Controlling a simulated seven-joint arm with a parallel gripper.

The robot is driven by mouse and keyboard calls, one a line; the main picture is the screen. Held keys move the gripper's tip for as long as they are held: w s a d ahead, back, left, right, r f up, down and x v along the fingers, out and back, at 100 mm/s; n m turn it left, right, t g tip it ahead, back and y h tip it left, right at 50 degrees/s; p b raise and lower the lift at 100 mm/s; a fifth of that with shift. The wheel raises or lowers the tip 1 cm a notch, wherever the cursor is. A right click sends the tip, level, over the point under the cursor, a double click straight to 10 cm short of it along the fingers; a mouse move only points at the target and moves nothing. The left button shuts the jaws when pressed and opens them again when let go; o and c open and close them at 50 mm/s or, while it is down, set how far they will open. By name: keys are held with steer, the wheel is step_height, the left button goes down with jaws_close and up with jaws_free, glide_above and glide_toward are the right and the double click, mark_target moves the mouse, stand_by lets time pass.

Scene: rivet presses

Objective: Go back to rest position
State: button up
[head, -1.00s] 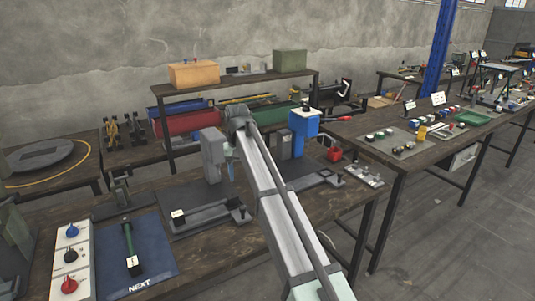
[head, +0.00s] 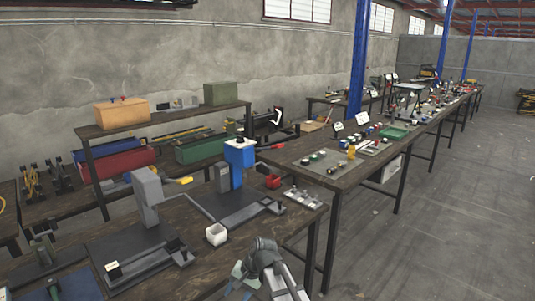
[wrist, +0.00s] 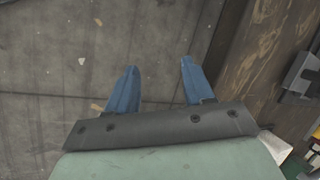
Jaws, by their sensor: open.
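My gripper is open and empty; in the wrist view its two blue fingers (wrist: 157,80) are spread apart with only grey floor between them. In the head view its pale green hand (head: 240,273) shows at the bottom, partly hidden by my grey wrist link, by the front edge of the bench. The grey press (head: 148,195) with a yellow-ended lever stands on the bench left of my gripper. The blue press (head: 238,160) with a red-ended lever stands behind it. A white open box (head: 216,235) sits between the presses near the front edge.
The bench edge (wrist: 243,75) runs close to the right of my fingers in the wrist view. A red bin (head: 273,182) and a metal plate with small parts (head: 302,198) are by the blue press. A second table (head: 325,181) stands right. Floor (head: 420,240) is clear.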

steer(key=s+d+f+g+h, duration=0.1)
steer(key=s+d+f, duration=0.65)
steer(key=f, duration=0.35)
steer(key=s+d+f+g+h, duration=0.2)
steer(key=s+d+f, duration=0.5)
steer(key=f, duration=0.5)
steer(key=s+d+f+n+g, duration=0.1)
steer(key=s+d+f, duration=0.3)
steer(key=s, duration=0.4)
steer(key=s+d+f+n+g+h, duration=0.1)
steer(key=s+d+f, duration=0.3)
steer(key=s, duration=0.3)
steer(key=s+d+f+n+g+h, duration=0.1)
steer(key=s+d+f, duration=0.3)
steer(key=s, duration=0.4)
steer(key=shift+s+d+f, duration=0.15)
steer(key=shift+s+f, duration=0.15)
steer(key=shift+f, duration=0.2)
